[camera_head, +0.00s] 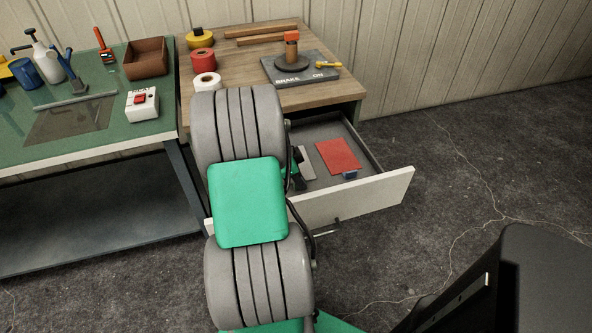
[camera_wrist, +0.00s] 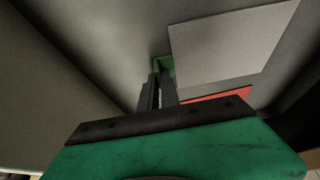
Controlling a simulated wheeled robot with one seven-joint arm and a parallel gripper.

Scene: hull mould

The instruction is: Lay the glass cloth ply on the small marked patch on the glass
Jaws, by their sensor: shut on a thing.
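A pale grey sheet, which looks like the glass cloth ply (camera_wrist: 228,45), is in the open drawer; in the head view only part of it (camera_head: 307,163) shows beside my gripper (camera_head: 298,172). In the wrist view my gripper (camera_wrist: 160,88) is shut on a small green tab (camera_wrist: 165,65) at the sheet's edge. I cannot tell whether the sheet is lifted off the drawer floor. The dark glass pane (camera_head: 70,122) lies on the green bench at left; I cannot make out a small marked patch on it.
A red sheet (camera_head: 338,155) with a blue tab (camera_head: 349,174) lies in the drawer (camera_head: 368,188). A white box with a red switch (camera_head: 142,104), a roller, a tray (camera_head: 145,58) and bottles surround the pane. Tape rolls and a brake plate (camera_head: 284,78) stand on the wooden top.

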